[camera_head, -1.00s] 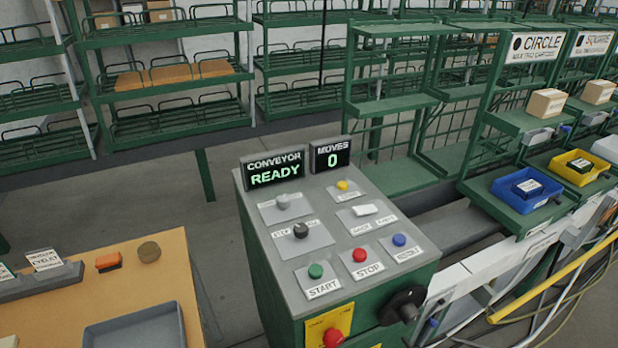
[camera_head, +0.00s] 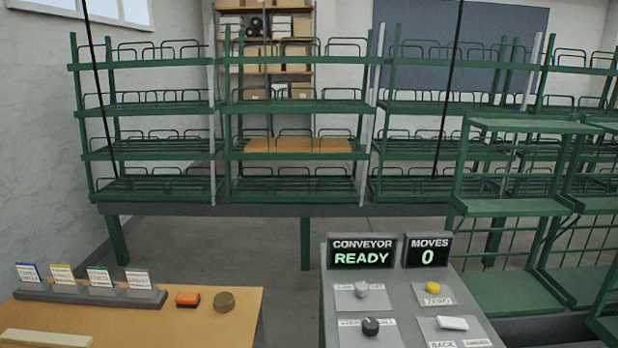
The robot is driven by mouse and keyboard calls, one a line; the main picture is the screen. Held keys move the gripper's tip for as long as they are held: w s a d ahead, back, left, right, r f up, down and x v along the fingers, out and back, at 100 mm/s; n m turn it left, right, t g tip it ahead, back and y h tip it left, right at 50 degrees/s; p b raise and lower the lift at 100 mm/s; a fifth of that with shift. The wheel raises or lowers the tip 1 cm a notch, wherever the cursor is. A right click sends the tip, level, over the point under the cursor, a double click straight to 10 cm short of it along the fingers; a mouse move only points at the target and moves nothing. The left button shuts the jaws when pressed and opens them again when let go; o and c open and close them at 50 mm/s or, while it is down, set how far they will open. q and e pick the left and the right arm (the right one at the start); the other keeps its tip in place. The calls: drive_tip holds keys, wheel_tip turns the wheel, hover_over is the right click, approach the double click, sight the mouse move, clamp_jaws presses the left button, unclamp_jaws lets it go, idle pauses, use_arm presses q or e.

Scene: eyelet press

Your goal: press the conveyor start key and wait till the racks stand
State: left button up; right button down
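The conveyor control console (camera_head: 407,296) stands at the bottom right of the head view. Its green-lit display (camera_head: 362,251) reads CONVEYOR READY, and the moves display (camera_head: 428,250) reads 0. A grey knob, a black knob (camera_head: 371,326), a yellow button (camera_head: 433,287) and a white switch (camera_head: 452,323) show on its top. The start key is below the picture edge and out of view. The green racks (camera_head: 292,107) stand in a row behind on a dark conveyor rail (camera_head: 270,209); one rack holds orange-brown boards (camera_head: 298,145) on a shelf. Neither gripper is in view.
A wooden table (camera_head: 200,325) at the lower left holds a card holder (camera_head: 90,293) with several cards, an orange block (camera_head: 187,299) and a brown round piece (camera_head: 224,302). Green shelving (camera_head: 512,207) stands at the right. Open floor lies between the table and the racks.

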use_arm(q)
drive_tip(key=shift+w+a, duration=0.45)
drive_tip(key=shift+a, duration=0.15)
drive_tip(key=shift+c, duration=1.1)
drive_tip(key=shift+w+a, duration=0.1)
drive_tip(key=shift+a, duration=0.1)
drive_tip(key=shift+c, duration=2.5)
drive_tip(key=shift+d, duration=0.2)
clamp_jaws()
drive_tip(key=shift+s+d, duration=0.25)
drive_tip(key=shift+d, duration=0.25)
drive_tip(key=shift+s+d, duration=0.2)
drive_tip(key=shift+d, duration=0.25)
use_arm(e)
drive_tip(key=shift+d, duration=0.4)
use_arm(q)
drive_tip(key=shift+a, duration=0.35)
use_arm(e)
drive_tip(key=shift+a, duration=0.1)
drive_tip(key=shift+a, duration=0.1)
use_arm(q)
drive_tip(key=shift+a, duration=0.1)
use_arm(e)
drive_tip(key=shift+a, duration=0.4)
